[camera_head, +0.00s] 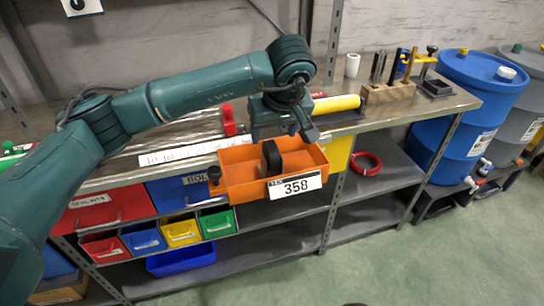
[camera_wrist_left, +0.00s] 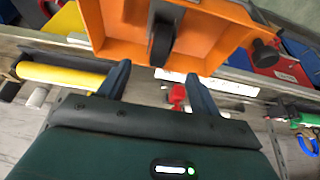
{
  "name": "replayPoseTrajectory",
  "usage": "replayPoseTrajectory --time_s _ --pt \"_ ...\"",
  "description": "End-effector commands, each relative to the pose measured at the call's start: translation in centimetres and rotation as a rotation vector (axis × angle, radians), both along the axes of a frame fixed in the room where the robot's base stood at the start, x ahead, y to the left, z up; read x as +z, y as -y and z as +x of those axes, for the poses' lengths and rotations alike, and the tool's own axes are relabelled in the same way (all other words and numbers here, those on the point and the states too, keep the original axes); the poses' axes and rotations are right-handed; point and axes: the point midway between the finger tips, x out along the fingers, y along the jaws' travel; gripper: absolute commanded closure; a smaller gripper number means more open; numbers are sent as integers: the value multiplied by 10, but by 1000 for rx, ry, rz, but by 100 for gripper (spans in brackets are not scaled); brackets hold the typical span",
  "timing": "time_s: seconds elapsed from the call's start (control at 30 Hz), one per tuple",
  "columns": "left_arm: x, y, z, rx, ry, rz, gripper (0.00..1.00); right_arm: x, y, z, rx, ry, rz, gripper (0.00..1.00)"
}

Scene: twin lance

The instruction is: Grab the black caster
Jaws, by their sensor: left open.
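The black caster (camera_head: 270,158) stands inside an open orange bin (camera_head: 235,160) with a label reading 358, at the front edge of the bench. It also shows in the left wrist view (camera_wrist_left: 163,38), beyond and between my fingertips. My left gripper (camera_head: 304,132) is open and empty, above the back of the bin and apart from the caster. Its two fingers show in the wrist view (camera_wrist_left: 157,82), with a gap between them. The caster's lower part is partly hidden by the bin's front wall. My right gripper is not in view.
A dark round knob (camera_head: 214,174) sits at the bin's left side. A yellow roll (camera_head: 336,104) lies on the bench behind the gripper. A wooden tool block (camera_head: 388,92) stands to the right. Coloured drawers (camera_head: 180,232) hang below. Blue barrel (camera_head: 470,110) stands at right.

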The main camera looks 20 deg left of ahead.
Motion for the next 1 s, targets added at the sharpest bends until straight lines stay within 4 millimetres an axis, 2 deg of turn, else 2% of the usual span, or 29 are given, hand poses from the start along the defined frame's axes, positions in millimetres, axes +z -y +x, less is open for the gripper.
replayPoseTrajectory --time_s 0.13,0.43,0.7,1.0 --pt "-25 -6 8 2 -4 -3 36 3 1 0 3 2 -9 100" --pt "-48 -11 17 1 -3 -4 36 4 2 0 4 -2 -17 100" --pt "-83 -20 31 1 -3 -5 36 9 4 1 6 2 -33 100" --pt "-88 -20 33 -1 0 -5 36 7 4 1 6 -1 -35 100"
